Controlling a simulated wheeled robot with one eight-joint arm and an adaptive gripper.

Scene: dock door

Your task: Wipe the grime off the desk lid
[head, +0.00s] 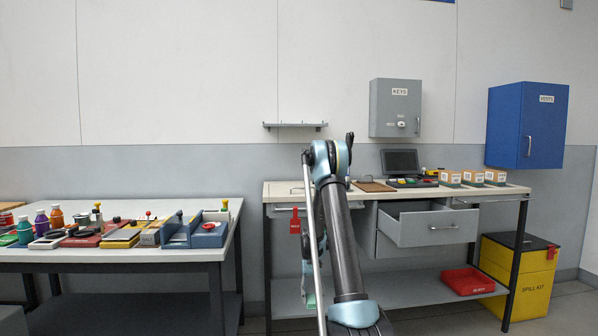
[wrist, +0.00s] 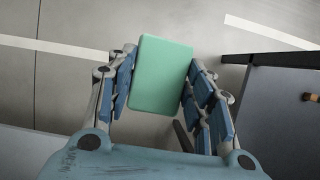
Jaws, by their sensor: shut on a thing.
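My gripper (wrist: 160,78) is shut on a green sponge-like block (wrist: 160,72), with blue-padded fingers on both sides of it. In the head view the block (head: 311,301) shows as a small green patch low down, beside the lower shelf and below the desk top. The desk (head: 340,200) stands ahead with a pale top. Its left part, where a lid seems to be, is partly hidden by my arm. I cannot make out grime on it from here.
A grey drawer (head: 430,230) sticks out of the desk front. A red tag (head: 295,222) hangs at its left. A red tray (head: 468,281) lies on the lower shelf. A cluttered table (head: 110,255) stands left; a yellow spill kit bin (head: 517,280) stands right.

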